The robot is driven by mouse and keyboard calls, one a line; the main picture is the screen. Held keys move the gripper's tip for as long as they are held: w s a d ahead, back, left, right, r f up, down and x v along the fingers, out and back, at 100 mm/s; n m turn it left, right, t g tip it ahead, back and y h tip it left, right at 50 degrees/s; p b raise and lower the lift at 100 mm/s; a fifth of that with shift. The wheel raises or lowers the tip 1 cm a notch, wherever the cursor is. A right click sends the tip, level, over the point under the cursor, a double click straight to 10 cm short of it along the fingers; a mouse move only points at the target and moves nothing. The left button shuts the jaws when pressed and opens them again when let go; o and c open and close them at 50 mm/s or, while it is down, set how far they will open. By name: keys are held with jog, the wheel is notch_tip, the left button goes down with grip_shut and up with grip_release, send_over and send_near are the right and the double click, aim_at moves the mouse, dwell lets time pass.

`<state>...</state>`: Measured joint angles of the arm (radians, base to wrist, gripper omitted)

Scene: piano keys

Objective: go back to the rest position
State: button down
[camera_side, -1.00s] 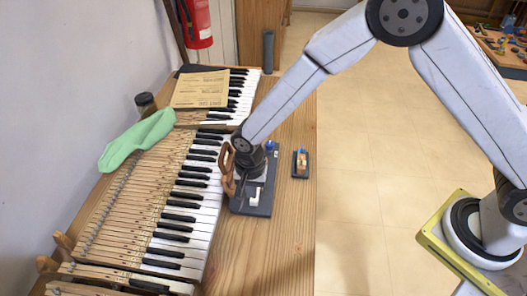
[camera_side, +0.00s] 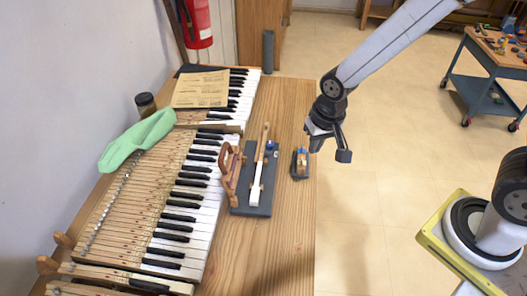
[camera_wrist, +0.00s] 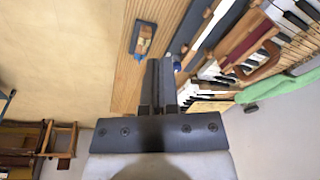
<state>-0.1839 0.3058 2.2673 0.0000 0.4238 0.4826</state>
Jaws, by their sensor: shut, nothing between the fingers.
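My gripper (camera_side: 328,142) hangs in the air just past the right edge of the wooden bench, above the floor and clear of everything. In the wrist view my gripper (camera_wrist: 162,62) shows its two fingers together with nothing between them. On the bench, a loose piano key (camera_side: 258,168) with a wooden shank and a white front lies on a dark grey board (camera_side: 251,209). A wooden-handled tool (camera_side: 230,172) is at the board's left side; it also shows in the wrist view (camera_wrist: 250,46).
The piano keyboard (camera_side: 192,220) runs along the bench (camera_side: 285,235). A small dark block (camera_side: 300,163) sits near the bench's right edge. A green cloth (camera_side: 138,140), a jar and a paper booklet (camera_side: 201,89) are at the left. A blue tool cart (camera_side: 490,75) stands far right. The floor between is clear.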

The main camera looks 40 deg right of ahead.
jog(key=s+d+r+n+t, duration=0.1)
jog(key=s+d+r+n, duration=0.1)
jog(key=s+d, duration=0.4)
jog(key=shift+s+d+r+n, duration=0.25)
jog(key=shift+s+r+n, duration=0.2)
jog(key=shift+n, duration=0.25)
